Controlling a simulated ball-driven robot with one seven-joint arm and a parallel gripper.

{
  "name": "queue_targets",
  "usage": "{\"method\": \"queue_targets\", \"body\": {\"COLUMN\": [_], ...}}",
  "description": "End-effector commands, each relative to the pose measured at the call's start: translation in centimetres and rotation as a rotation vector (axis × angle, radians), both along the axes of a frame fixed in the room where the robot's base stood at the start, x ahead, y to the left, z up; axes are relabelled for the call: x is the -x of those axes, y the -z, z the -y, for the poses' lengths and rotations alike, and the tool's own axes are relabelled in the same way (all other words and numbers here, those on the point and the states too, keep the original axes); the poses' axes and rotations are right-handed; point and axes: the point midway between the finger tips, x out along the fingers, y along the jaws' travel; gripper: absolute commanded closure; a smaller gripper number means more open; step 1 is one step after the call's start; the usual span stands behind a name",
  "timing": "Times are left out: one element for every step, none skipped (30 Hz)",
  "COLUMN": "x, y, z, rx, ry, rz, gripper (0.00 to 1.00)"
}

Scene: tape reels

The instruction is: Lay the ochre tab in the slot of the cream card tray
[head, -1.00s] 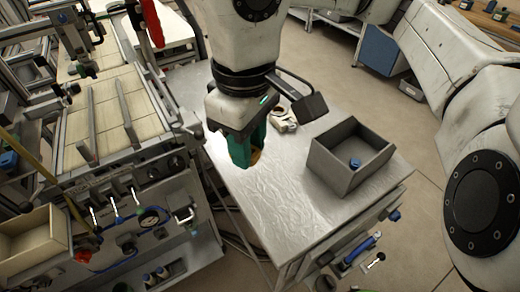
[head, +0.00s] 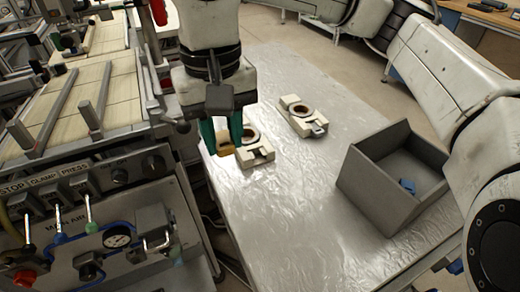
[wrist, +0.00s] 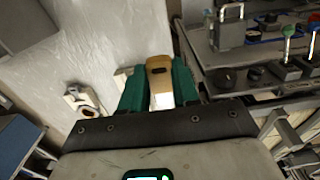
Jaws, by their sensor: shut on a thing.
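My gripper (head: 222,140) has green fingers shut on the ochre tab (head: 226,146). It holds the tab near the table's left edge, at the left of a cream card tray (head: 262,156) with a round ring; I cannot tell whether they touch. A second, similar cream piece (head: 303,117) lies farther back to the right. I cannot tell which one the task means. In the wrist view the tab (wrist: 159,68) sits between the fingers, and one cream piece (wrist: 72,92) shows at the left. The slot is not clear in either view.
A grey open bin (head: 375,190) with a small blue object (head: 407,186) stands at the right of the shiny table (head: 290,210). A machine with levers and a gauge (head: 117,236) stands close at the left. The front middle of the table is clear.

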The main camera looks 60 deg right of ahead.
Motion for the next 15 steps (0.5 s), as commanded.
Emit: {"method": "queue_targets", "body": {"x": [0.0, 0.0, 0.0, 0.0, -0.1, -0.1, -0.1, -0.2, -0.2, -0.2, -0.2, -0.2, -0.2, -0.3, -0.3], "y": [0.5, 0.8, 1.2, 1.5, 1.8, 2.2, 2.5, 2.8, 3.2, 3.8, 4.5, 5.2, 5.6, 6.1, 6.6], "z": [1.2, 1.9, 2.8, 3.4, 4.1, 5.0, 5.7, 6.3, 7.2, 7.6, 8.0, 8.6, 9.0, 9.4, 9.8], "rx": [-0.003, -0.005, -0.003, -0.005, -0.005, -0.005, -0.005, -0.004, -0.005, -0.005, -0.006, -0.005, -0.005, -0.005, -0.004], "ry": [0.008, 0.009, 0.009, 0.009, 0.008, 0.008, 0.008, 0.008, 0.008, 0.006, 0.004, 0.005, 0.003, 0.003, 0.003], "rz": [-0.003, -0.003, -0.003, -0.003, -0.002, -0.002, -0.002, -0.001, -0.002, -0.003, -0.003, -0.002, -0.002, -0.002, -0.002], "gripper": [0.98, 0.98, 0.98, 0.98, 0.98, 0.98, 0.98, 0.98, 0.98, 0.98, 0.98, 0.98, 0.98, 0.98, 0.98]}}
